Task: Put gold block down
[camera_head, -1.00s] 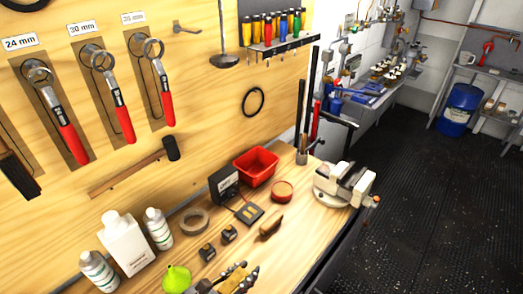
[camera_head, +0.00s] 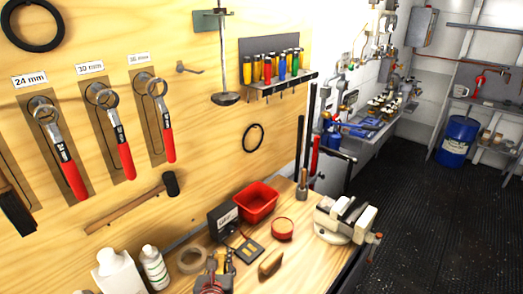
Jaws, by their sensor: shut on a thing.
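My gripper (camera_head: 221,259) is at the bottom of the head view, low over the wooden workbench (camera_head: 312,262), pointing away from me. It is shut on the gold block (camera_head: 221,266), of which only a small part shows between the dark fingers. I cannot tell whether the block touches the bench top.
A tan elongated piece (camera_head: 270,263) lies just right of my gripper. Behind it are a black box meter (camera_head: 223,220), a red bin (camera_head: 256,202) and a round red-rimmed tin (camera_head: 282,228). A tape roll (camera_head: 192,260) and white bottles (camera_head: 154,268) stand left; a vise (camera_head: 340,218) is right.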

